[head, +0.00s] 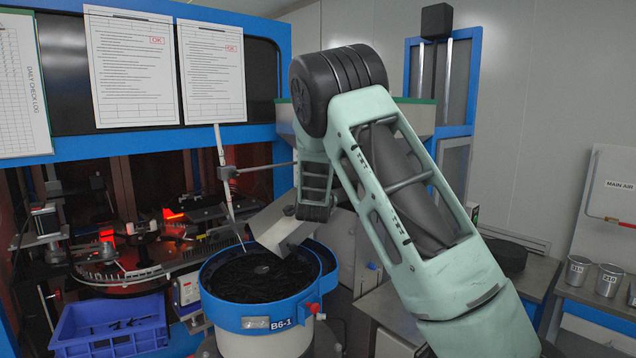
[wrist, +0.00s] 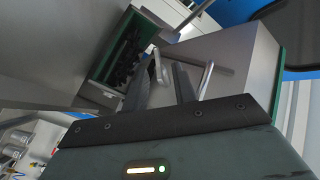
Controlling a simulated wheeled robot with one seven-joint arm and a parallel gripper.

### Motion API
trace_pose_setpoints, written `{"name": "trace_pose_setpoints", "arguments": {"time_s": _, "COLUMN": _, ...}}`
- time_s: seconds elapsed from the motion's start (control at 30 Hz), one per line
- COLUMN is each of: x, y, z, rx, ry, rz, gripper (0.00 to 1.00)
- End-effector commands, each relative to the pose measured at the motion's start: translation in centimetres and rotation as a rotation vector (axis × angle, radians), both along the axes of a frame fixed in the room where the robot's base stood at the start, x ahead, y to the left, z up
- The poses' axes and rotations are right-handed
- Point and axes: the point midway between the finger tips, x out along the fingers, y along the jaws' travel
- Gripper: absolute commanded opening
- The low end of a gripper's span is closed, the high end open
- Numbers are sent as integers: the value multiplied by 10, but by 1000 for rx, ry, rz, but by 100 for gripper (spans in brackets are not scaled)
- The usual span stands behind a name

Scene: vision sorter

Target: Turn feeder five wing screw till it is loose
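In the wrist view, my gripper (wrist: 161,77) shows as two dark fingers standing apart. A small grey metal piece with a rounded end (wrist: 158,68) shows between and beyond the fingertips; it looks like the wing screw, but I cannot tell whether the fingers touch it. A bright metal rod (wrist: 205,80) stands just right of the fingers, in front of a grey feeder hopper wall (wrist: 240,58). In the head view, my arm bends over and down behind the bowl feeder, and my fingertips and the screw cannot be made out. No label for feeder five is readable.
A blue-rimmed bowl marked B6-1 (head: 273,323) holds dark parts, with a grey chute (head: 283,228) above it. A blue crate (head: 108,328) stands at left. Metal cups (head: 608,281) stand on the right bench. A green-rimmed hopper (wrist: 103,48) with dark contents is close to my gripper.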

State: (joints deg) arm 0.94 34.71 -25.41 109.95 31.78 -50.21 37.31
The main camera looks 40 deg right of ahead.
Motion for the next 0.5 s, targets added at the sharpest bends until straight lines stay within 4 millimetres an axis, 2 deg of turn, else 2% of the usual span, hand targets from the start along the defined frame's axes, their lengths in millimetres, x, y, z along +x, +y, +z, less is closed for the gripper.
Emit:
{"name": "trace_pose_setpoints", "arguments": {"time_s": 0.1, "x": 0, "y": 0, "z": 0, "rx": 0, "ry": 0, "rz": 0, "gripper": 27}}
{"name": "trace_pose_setpoints", "arguments": {"time_s": 0.13, "x": 0, "y": 0, "z": 0, "rx": 0, "ry": 0, "rz": 0, "gripper": 22}}
{"name": "trace_pose_setpoints", "arguments": {"time_s": 0.2, "x": 0, "y": 0, "z": 0, "rx": 0, "ry": 0, "rz": 0, "gripper": 2}}
{"name": "trace_pose_setpoints", "arguments": {"time_s": 0.23, "x": 0, "y": 0, "z": 0, "rx": 0, "ry": 0, "rz": 0, "gripper": 0}}
{"name": "trace_pose_setpoints", "arguments": {"time_s": 0.5, "x": 0, "y": 0, "z": 1, "rx": -2, "ry": 0, "rz": -1, "gripper": 0}}
